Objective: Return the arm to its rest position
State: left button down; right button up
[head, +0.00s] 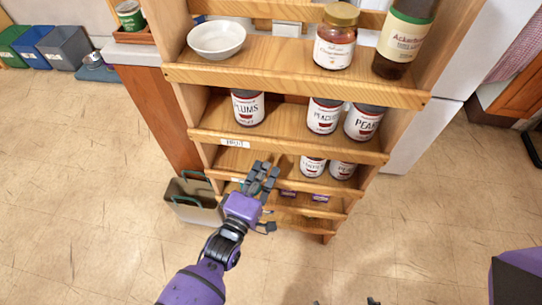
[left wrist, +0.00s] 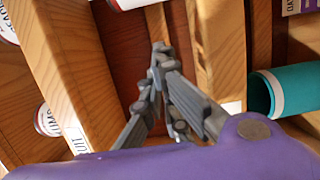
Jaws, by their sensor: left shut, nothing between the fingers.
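My left gripper (head: 263,177) is shut and empty. In the head view it is in front of the lower shelves of the wooden shelf unit (head: 295,84), below the shelf edge with the "FRUIT" label. In the left wrist view the fingertips (left wrist: 160,58) meet close to the shelf boards, with nothing between them. I cannot tell whether they touch the wood. My purple left arm reaches in from the bottom left. A purple part of me shows at the lower right edge. Small dark tips at the bottom edge may be my right gripper, but too little shows to tell its state.
A plums jar (head: 248,107), a peaches jar (head: 323,115) and another jar (head: 363,121) stand on the middle shelf. More jars (head: 312,166) stand below. A bowl (head: 216,39) is above. A teal cylinder (left wrist: 265,92) is near the gripper. A bin (head: 193,200) stands left; the front floor is clear.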

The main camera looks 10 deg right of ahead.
pick_arm(q)
jog(key=shift+v, duration=2.15)
